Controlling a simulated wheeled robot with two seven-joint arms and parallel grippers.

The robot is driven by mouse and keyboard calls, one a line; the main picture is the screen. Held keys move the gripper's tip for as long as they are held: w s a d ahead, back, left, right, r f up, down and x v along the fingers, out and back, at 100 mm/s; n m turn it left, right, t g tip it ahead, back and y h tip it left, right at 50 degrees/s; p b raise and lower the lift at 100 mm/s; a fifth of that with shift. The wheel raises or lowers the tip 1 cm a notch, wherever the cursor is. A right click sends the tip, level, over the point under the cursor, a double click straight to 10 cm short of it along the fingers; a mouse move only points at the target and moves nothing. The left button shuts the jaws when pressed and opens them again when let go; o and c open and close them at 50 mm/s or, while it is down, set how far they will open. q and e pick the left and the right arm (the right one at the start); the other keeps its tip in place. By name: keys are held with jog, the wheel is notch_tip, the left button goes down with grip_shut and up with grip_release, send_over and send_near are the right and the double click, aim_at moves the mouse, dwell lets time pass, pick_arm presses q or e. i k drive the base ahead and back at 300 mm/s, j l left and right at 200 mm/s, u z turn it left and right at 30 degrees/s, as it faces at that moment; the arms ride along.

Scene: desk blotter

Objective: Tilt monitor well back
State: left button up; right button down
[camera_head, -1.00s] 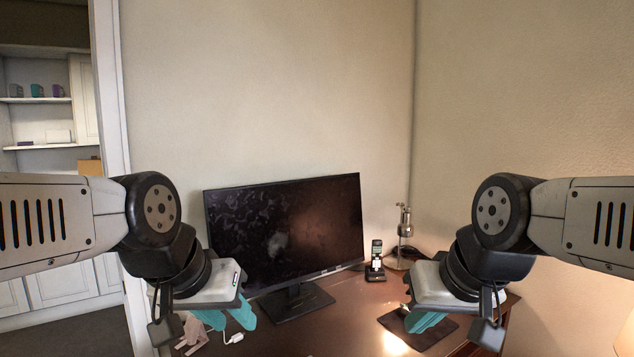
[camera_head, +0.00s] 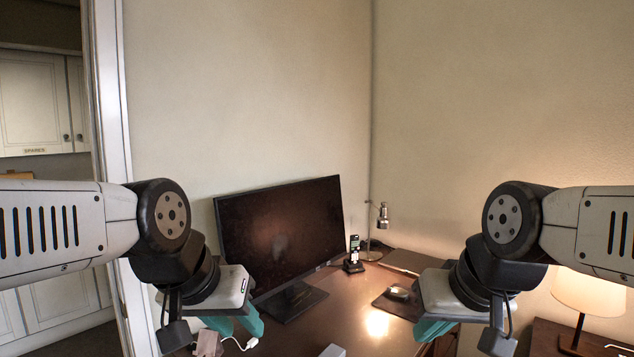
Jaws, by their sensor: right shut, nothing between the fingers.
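The black monitor (camera_head: 283,232) stands on its dark stand (camera_head: 291,303) on the brown desk, between my two arms in the head view. Its screen is dark and faces me at an angle, and it looks nearly upright. My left gripper (camera_head: 236,323) is in front of the lower left of the monitor, with its teal fingers apart and nothing visible between them. My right gripper (camera_head: 432,330) is shut and empty, to the right of the monitor, near the mouse pad. Neither gripper is seen to touch the monitor.
A mouse (camera_head: 398,292) lies on a dark pad. A white cable (camera_head: 240,345) lies near my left gripper. A lit lamp (camera_head: 590,294) stands far right.

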aim_at(280, 234)
jog(key=i+j+z, duration=0.1)
jog(key=j+z, duration=0.2)
jog(key=j, duration=0.45)
jog(key=j+z, duration=0.3)
jog(key=j, duration=0.4)
jog(key=j+z, duration=0.15)
jog(key=j, duration=1)
jog(key=i, duration=0.05)
